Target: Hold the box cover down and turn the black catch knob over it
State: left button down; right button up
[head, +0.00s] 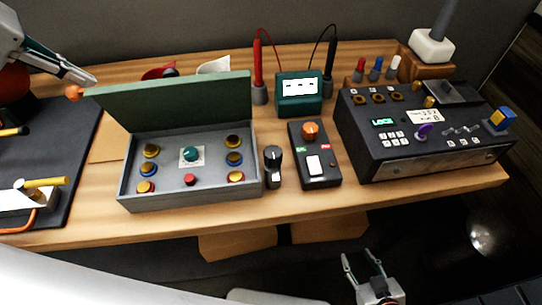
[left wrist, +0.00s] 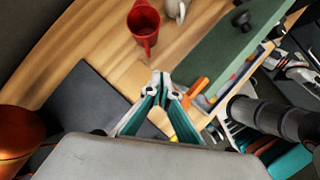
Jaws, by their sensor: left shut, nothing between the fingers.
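The grey box (head: 190,200) sits on the wooden table, its inside with several coloured buttons and a teal dial exposed. Its green cover (head: 180,100) stands raised at the back edge; it also shows in the left wrist view (left wrist: 225,50). An orange tab (head: 74,92) is at the cover's left end. The black catch knob (head: 273,158) stands just right of the box. My left gripper (head: 93,80) is shut and empty, close to the orange tab; its fingertips also show in the left wrist view (left wrist: 160,85). My right gripper (head: 360,258) is open and empty, below the table's front edge.
A black device with an orange knob (head: 314,155) stands right of the catch knob. A larger dark console (head: 400,145) is farther right. A teal meter (head: 299,97) stands behind. A red cup (left wrist: 144,24) is near the cover. A dark mat (head: 60,150) lies left.

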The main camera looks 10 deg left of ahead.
jog(key=shift+f, duration=0.1)
notch_tip(320, 180, up, 9)
jog(key=w+p, duration=0.1)
jog(key=p, duration=0.6)
jog(key=shift+w+t, duration=0.3)
jog(key=shift+s+f, duration=0.1)
jog(key=shift+f, duration=0.1)
